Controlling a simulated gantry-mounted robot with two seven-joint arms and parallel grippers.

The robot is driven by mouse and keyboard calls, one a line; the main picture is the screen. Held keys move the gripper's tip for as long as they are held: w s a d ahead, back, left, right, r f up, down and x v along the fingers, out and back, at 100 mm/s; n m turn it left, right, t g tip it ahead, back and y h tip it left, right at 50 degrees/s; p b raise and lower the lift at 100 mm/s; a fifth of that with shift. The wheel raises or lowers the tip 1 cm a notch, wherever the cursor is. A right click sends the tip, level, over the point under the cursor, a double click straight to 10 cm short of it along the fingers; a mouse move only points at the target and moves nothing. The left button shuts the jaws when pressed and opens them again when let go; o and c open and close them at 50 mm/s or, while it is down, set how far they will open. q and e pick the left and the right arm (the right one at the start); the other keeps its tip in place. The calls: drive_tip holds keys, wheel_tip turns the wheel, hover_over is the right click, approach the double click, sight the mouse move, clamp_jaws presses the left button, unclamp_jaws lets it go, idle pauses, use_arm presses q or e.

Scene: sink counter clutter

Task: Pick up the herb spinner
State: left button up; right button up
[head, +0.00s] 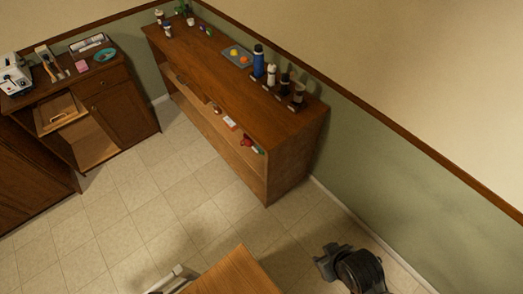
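I cannot pick out the herb spinner with certainty; the things on the furniture are small. Several bottle-like things stand at the near end of the long wooden cabinet's top, among them a blue bottle (258,61), a pale one (271,74) and dark ones (298,93). A dark, rounded mechanical part (358,270) at the bottom right looks like part of my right arm; its fingertips cannot be made out. I see no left gripper that I can be sure of. Both arms are far from the cabinet things.
The long cabinet (295,150) stands along the green wall, with a grey tray (226,54) on top and small things on its open shelf. A second cabinet (126,110) at the left has an open drawer (62,116). A wooden surface (238,276) is at the bottom. The tiled floor (150,190) between is clear.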

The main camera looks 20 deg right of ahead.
idle(0.4)
use_arm(q)
drive_tip(key=o, duration=1.1)
